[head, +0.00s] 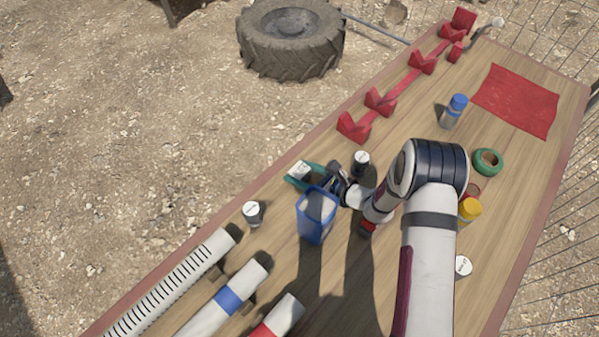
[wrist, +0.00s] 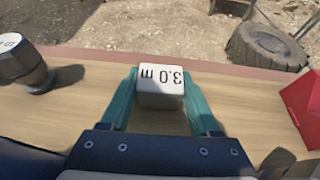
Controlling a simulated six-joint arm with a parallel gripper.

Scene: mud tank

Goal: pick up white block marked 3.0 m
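The white block marked 3.0 m (wrist: 160,87) is in the middle of the wrist view, its label upside down. In the head view the white block (head: 300,169) shows near the table's left edge. My gripper (wrist: 161,72) has teal fingers, one on each side of the block, with their tips level with it. The fingers are spread about as wide as the block. I cannot tell whether they press on it or leave a thin gap. In the head view my gripper (head: 303,175) is low over the table, and its wrist hides part of the area.
A blue container (head: 316,215) stands close to my wrist. White-topped dark weights stand on either side, one nearer (head: 254,213) and one farther (head: 361,160). A red rack (head: 380,101) runs along the far edge. Striped poles (head: 228,298) lie nearer.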

